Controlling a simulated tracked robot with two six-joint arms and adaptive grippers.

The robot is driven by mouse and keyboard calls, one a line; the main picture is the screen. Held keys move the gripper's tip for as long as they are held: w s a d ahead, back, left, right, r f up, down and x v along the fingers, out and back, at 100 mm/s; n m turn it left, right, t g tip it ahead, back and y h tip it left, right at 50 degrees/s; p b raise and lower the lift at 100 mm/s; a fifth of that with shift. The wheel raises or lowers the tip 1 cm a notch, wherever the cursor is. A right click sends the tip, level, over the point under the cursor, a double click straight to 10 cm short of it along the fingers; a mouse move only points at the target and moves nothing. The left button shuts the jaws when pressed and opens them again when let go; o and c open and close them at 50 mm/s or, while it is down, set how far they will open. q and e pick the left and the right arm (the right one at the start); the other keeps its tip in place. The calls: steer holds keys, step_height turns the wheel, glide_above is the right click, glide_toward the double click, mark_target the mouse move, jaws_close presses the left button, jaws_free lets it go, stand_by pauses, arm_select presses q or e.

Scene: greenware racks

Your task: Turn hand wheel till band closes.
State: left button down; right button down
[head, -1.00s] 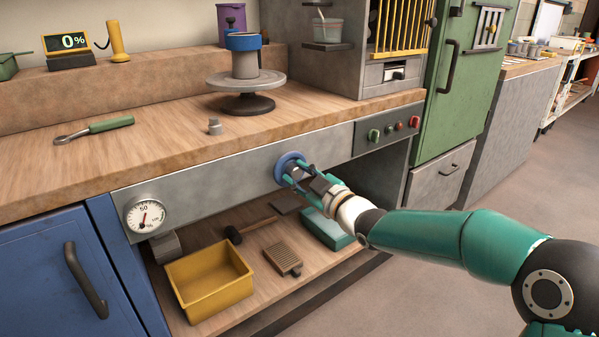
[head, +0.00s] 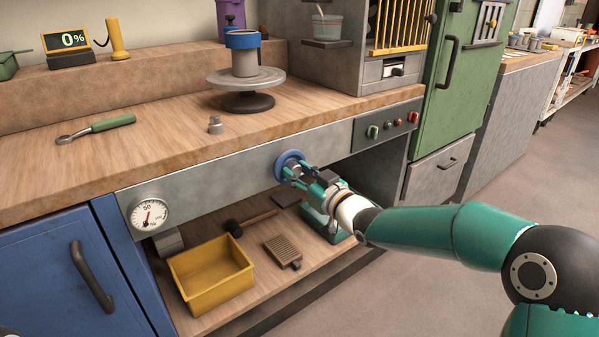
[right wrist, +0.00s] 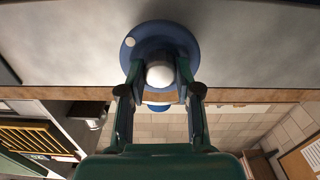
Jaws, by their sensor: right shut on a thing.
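The blue hand wheel (head: 283,161) sits on the grey front panel below the worktop. It also shows in the right wrist view (right wrist: 187,40), with a white dot near its upper left rim. My right gripper (head: 294,172) is at the wheel, shut on its hub. In the right wrist view its two fingers (right wrist: 160,76) lie either side of a pale round knob at the wheel's middle. A blue band (head: 243,40) rings the top of a grey cylinder on a turntable; any gap in it is not visible. The display (head: 67,42) reads 0%. My left gripper is out of view.
A dial gauge (head: 150,215) is left of the wheel, and a panel of knobs (head: 387,128) is to its right. On the shelf below are a yellow bin (head: 211,285), a mallet and a brush. A green-handled tool (head: 112,123) lies on the worktop.

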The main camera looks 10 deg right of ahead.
steer(key=shift+f, duration=0.4)
steer(key=c, duration=0.9)
jaws_free()
steer(key=shift+d, duration=0.1)
steer(key=shift+o, duration=0.5)
steer(key=shift+r, duration=0.2)
steer(key=v, duration=1.2)
